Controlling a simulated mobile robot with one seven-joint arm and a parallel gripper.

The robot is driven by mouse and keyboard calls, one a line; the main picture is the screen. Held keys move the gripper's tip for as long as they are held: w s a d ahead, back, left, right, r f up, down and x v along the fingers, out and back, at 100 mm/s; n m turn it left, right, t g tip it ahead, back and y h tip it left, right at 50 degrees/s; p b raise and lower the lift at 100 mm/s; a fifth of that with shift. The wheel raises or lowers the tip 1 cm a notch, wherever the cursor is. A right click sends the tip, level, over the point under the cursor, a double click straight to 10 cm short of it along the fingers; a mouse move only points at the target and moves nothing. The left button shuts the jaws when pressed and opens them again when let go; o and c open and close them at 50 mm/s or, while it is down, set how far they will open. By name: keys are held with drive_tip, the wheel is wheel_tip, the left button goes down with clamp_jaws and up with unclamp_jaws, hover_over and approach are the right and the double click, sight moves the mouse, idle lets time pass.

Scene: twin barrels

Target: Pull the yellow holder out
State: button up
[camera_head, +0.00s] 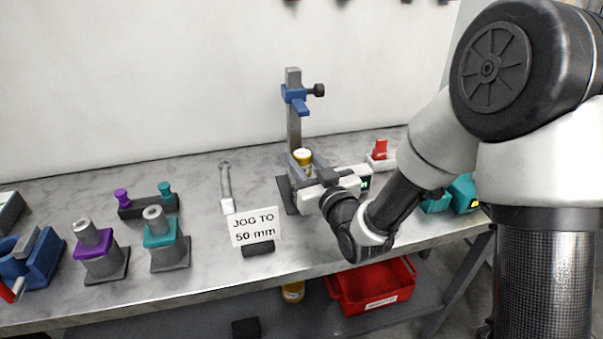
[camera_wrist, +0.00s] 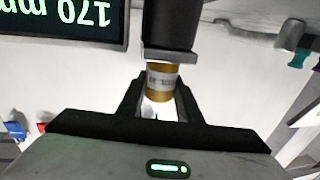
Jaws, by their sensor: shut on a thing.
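The yellow holder (camera_head: 302,156) is a short yellow cylinder with a pale top at the grey stand (camera_head: 293,125) in the middle of the bench. In the wrist view the holder (camera_wrist: 161,82) is a gold band with dark markings, at the end of a dark cylinder (camera_wrist: 170,25); I see no gap between them. My gripper (camera_wrist: 159,92) has one finger on each side of the holder and is shut on it. In the head view my wrist reaches in from the right, and its fingertips are hard to make out.
A display (camera_wrist: 60,22) reads 170 mm, upside down. A sign (camera_head: 255,228) reads "JOG TO 50 mm". A purple-collared barrel (camera_head: 94,243) and a teal-collared barrel (camera_head: 161,236) stand at left. The stand's blue arm (camera_head: 296,95) is above the holder. A red bin (camera_head: 374,290) sits below.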

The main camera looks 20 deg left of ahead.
drive_tip(key=shift+r, duration=0.7)
drive_tip(key=shift+r+p, duration=1.85)
drive_tip(key=shift+r, duration=1.7)
